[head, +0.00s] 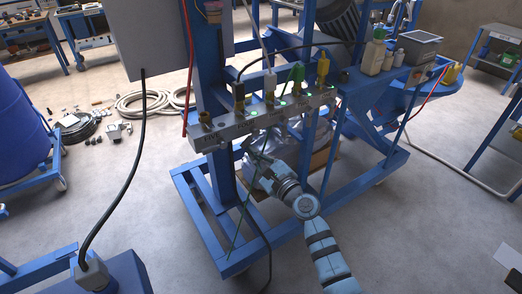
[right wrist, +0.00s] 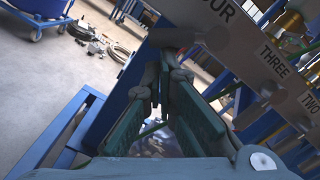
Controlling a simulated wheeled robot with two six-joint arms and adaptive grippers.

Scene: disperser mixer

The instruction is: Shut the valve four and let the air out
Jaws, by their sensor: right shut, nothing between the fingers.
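The grey valve manifold (head: 222,134) runs across the blue frame in the head view, with several coloured fittings on top. In the right wrist view, the manifold label FOUR (right wrist: 216,12) is at the top, with THREE and TWO to its right. A dark grey part (right wrist: 172,37) sticks out left of that label; I cannot tell if it is the valve four handle. My right gripper (right wrist: 164,75) is shut and empty, its tips just below that part. I cannot tell if they touch. In the head view my right gripper (head: 257,158) is below the manifold. My left gripper is out of view.
A grey box (head: 415,48) and bottles (head: 374,52) stand on the blue shelf at right. A black cable (head: 142,130) hangs from the grey cabinet at left. A blue barrel (head: 18,130) stands far left. Coiled hoses (head: 148,103) lie on the floor behind.

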